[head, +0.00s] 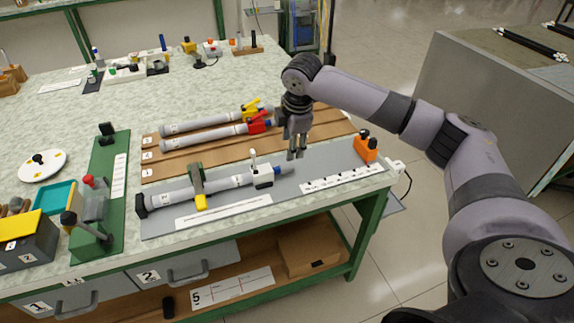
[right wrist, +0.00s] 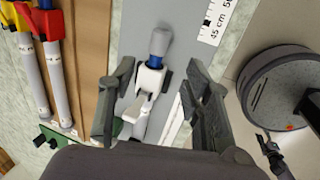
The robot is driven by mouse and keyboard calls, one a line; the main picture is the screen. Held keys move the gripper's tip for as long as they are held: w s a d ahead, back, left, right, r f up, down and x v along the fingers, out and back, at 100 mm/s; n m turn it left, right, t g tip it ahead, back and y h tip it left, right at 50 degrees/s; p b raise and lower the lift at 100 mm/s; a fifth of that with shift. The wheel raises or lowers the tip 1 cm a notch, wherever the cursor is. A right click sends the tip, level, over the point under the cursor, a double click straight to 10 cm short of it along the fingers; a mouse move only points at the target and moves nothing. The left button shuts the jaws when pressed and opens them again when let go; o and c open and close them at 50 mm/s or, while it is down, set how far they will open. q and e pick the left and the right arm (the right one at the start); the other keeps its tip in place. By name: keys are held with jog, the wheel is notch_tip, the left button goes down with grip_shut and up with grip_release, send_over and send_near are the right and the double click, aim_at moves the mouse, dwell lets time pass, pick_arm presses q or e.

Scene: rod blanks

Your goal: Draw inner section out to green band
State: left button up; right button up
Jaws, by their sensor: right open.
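A grey telescopic rod (head: 225,184) lies on the grey mat, with a black cap at its left end. A white clamp collar (head: 263,181) with a lever sits near its right end; the collar also shows in the right wrist view (right wrist: 150,82). The short inner section (head: 287,169) sticks out of the collar, with a blue part by the collar and a grey tip (right wrist: 161,42). I see no green band on it. My right gripper (head: 296,155) is open and empty, pointing down above the inner section's end. In the right wrist view, its fingers stand either side of the collar. My left gripper is out of view.
A green clamp (head: 196,180) with a yellow handle straddles the rod. Rods with yellow (head: 250,110) and red (head: 258,124) collars lie on brown boards behind. A printed scale (head: 342,178) lies at front right, near an orange block (head: 366,148). The mat right of the rod's tip is clear.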

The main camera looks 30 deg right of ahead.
aim_at(287, 165)
jog(key=x, duration=1.1)
jog(key=shift+a, duration=0.1)
jog(key=shift+c, duration=0.4)
grip_shut()
